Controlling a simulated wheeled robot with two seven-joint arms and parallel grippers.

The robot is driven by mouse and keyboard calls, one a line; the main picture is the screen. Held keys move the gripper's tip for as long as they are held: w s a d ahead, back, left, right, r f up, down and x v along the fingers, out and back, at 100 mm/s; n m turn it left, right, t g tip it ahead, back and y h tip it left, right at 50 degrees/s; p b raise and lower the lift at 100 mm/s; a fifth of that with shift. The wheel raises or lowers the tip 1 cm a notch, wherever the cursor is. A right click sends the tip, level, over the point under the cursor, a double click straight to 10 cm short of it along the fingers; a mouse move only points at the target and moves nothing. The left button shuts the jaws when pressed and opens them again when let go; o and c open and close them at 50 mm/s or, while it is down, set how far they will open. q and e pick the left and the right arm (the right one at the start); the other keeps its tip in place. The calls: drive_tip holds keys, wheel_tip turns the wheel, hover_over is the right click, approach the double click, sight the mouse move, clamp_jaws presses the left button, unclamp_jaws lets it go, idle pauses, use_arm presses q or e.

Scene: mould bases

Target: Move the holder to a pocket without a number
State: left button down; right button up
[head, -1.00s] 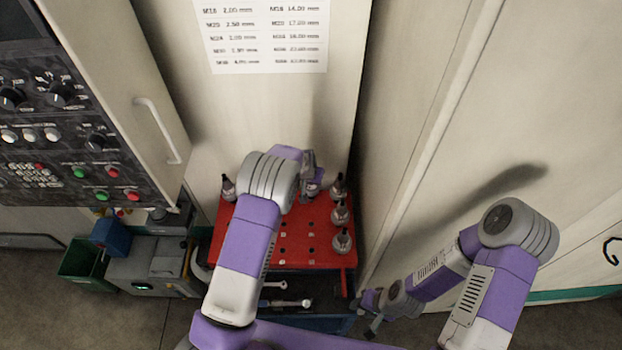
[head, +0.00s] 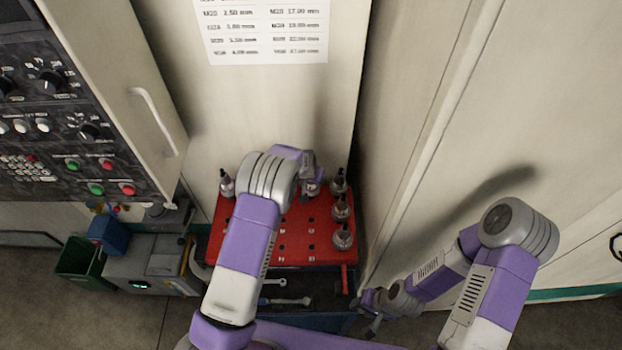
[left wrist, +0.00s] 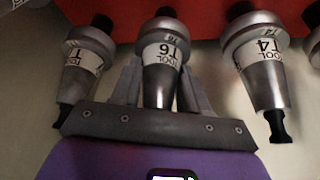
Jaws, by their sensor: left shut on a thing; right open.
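My left gripper (head: 309,172) is over the back of the red tray (head: 262,248), shut on a grey metal tool holder (head: 312,188). In the left wrist view the held holder (left wrist: 163,68) carries a label reading T6, with a finger on each side. Whether it sits in its pocket or is lifted, I cannot tell. The tray's front middle shows empty pockets with small white marks, too small to read. My left arm hides part of the tray. My right gripper (head: 370,310) is open and empty, low beside the tray's front right corner.
One holder (head: 227,184) stands at the back left. Three stand along the right edge: back (head: 339,180), middle (head: 341,207) and front (head: 343,237). A T4 holder (left wrist: 257,62) is close beside the gripped one. Cabinet walls rise behind and right.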

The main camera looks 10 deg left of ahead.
use_arm(q)
drive_tip(key=shift+w+r, duration=0.1)
drive_tip(key=shift+w, duration=0.05)
drive_tip(key=shift+b, duration=0.3)
drive_tip(key=c, duration=0.7)
unclamp_jaws()
drive_tip(key=shift+o, duration=1.1)
drive_tip(key=shift+s+f, duration=0.25)
drive_tip(key=shift+f, duration=0.05)
drive_tip(key=v, duration=0.7)
drive_tip(key=shift+r, duration=0.4)
